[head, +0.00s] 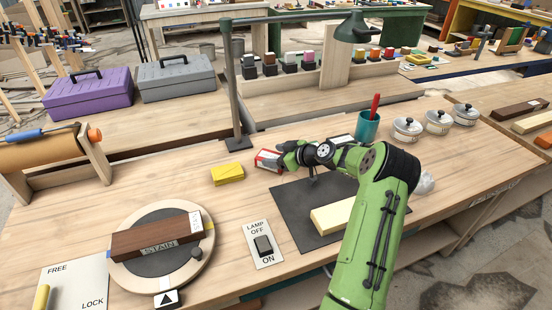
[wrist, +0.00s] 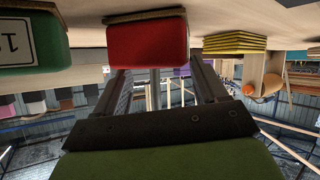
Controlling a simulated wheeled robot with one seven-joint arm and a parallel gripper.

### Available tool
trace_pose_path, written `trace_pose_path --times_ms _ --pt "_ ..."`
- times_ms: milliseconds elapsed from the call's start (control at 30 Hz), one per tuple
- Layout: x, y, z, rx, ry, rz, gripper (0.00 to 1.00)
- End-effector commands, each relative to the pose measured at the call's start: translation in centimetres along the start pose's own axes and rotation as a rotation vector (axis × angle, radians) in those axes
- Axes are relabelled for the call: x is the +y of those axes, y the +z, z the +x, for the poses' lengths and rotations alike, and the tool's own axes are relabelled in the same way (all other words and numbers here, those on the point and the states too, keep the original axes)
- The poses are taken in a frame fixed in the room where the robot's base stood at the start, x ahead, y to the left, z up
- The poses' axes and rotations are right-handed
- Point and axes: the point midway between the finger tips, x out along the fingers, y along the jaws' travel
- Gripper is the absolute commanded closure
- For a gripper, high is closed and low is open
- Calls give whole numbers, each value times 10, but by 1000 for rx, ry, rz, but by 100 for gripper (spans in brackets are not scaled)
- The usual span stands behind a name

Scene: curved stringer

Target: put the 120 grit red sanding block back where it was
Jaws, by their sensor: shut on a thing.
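The red sanding block (head: 267,161) is at the back middle of the bench, with a pale face showing in the head view. My gripper (head: 281,157) is shut on it from the right. In the wrist view, which looks upside down, the red block (wrist: 147,42) sits at the ends of the two dark fingers (wrist: 160,72). Its grit marking cannot be read. I cannot tell whether it touches the bench. A green block (wrist: 30,38) with a partly seen white label is at the left of the wrist view.
A yellow stack (head: 227,173) lies just left of the red block. A lamp post (head: 238,100) stands behind. A dark mat (head: 292,208) with a pale block (head: 331,216), a lamp switch plate (head: 263,245) and a round turntable (head: 200,262) are nearer. A teal cup (head: 367,128) stands right.

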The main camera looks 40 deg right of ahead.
Motion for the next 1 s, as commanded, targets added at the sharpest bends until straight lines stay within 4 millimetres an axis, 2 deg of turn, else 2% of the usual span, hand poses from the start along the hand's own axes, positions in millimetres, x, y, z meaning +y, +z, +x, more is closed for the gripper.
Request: trace_pose_path --times_ms 333,367,500,867,1000 --pt "-1 3 2 3 1 -3 82" --pt "-1 3 2 2 0 -2 24" --pt "0 2 2 2 0 -2 3" --pt "1 -2 -2 2 1 -2 3" --pt "1 -2 -35 0 4 0 3"
